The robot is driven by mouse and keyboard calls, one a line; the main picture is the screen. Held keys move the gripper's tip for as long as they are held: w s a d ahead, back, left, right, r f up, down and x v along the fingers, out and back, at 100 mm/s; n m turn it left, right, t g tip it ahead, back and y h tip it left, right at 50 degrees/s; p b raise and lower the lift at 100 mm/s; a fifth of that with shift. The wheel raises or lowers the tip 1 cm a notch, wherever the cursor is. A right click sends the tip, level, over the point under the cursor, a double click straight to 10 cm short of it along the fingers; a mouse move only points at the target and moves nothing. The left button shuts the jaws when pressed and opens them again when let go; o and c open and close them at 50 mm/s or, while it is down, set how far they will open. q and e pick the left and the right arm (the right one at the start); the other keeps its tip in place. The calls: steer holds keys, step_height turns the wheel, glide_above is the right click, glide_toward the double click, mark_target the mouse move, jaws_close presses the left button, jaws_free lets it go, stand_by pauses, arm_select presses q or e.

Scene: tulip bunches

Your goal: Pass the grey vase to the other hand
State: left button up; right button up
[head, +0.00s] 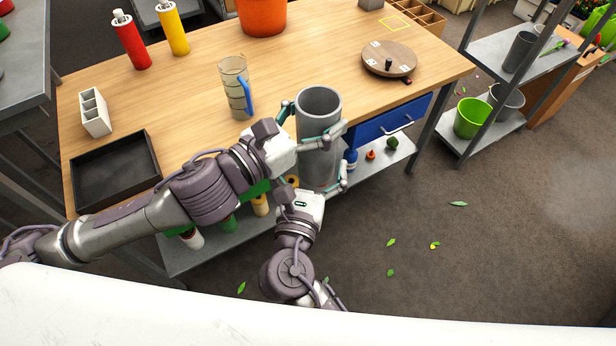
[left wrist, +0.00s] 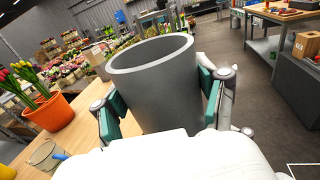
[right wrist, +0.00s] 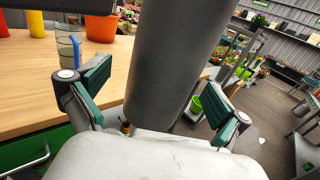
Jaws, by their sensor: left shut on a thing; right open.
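The grey vase (head: 319,112) is a tall, upright cylinder held in the air at the table's front edge. It also shows in the left wrist view (left wrist: 158,88) and the right wrist view (right wrist: 176,62). My left gripper (head: 313,128) is shut on its upper part, with green-padded fingers on both sides. My right gripper (head: 312,183) is lower down, open, with its fingers on either side of the vase's lower part. In the right wrist view a gap shows between the left finger pad and the vase. The vase's far side is hidden.
The wooden table (head: 190,100) bears a measuring jug (head: 234,88) with a blue handle, a black tray (head: 116,172), a round turntable (head: 389,58) and an orange pot (head: 262,14). A lower shelf (head: 385,155) holds small items. Open floor lies to the right.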

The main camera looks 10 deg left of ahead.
steer(key=shift+w, duration=0.35)
steer(key=c, duration=1.2)
arm_select(q)
steer(key=o, duration=1.9)
arm_select(e)
steer(key=shift+c, duration=0.3)
